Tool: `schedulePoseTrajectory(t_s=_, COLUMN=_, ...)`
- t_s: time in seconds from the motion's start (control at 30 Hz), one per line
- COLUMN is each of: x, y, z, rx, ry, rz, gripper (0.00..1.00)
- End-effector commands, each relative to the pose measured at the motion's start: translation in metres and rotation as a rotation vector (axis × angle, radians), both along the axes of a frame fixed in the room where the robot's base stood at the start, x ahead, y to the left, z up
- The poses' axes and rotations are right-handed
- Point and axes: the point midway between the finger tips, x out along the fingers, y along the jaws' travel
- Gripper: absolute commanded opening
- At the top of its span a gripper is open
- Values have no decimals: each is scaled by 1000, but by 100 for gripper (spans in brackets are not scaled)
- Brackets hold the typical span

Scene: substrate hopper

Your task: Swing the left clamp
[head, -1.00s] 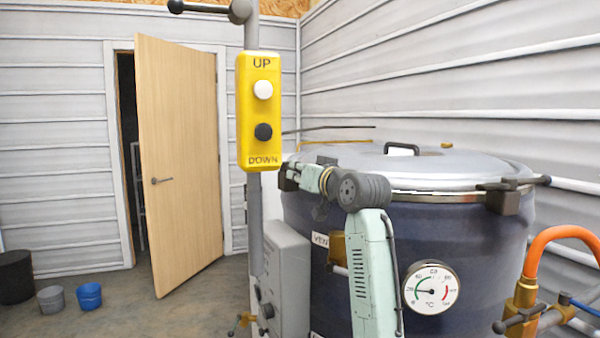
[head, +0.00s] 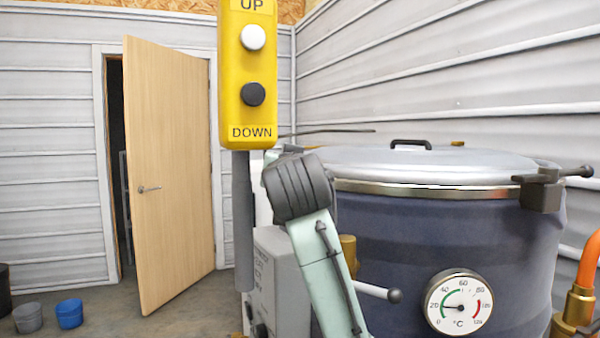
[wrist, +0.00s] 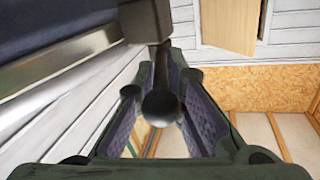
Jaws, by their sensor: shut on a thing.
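The left clamp (wrist: 147,20) shows in the wrist view as a dark block at the vessel's metal rim, with a rod ending in a dark ball (wrist: 160,104). My gripper (wrist: 158,85) is shut on this clamp handle, its two padded fingers on either side of the rod and ball. In the head view my arm's dark joint hides the gripper and the left clamp. The dark blue vessel (head: 420,235) has a silver lid (head: 430,165) lying on it. The right clamp (head: 541,194) sits at the rim with its handle pointing right.
A yellow UP/DOWN pendant (head: 249,75) hangs near my arm. A grey control box (head: 280,275) stands left of the vessel. A ball-ended lever (head: 378,291) and a dial thermometer (head: 460,302) are on the vessel front.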

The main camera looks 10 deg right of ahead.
Motion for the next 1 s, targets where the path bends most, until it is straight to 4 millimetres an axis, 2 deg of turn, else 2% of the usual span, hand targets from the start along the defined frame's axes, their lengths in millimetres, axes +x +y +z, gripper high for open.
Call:
schedulePoseTrajectory(t_s=0.37, x=-2, y=3, z=-2, rx=0, ry=6, rz=-19, gripper=0)
schedulePoseTrajectory(t_s=0.4, x=-2, y=3, z=-2, rx=0, ry=6, rz=-19, gripper=12)
schedulePoseTrajectory(t_s=0.7, x=-1, y=3, z=-1, rx=0, ry=5, rz=-18, gripper=31)
schedulePoseTrajectory(t_s=1.0, x=-2, y=2, z=0, rx=-1, ry=3, rz=-20, gripper=31)
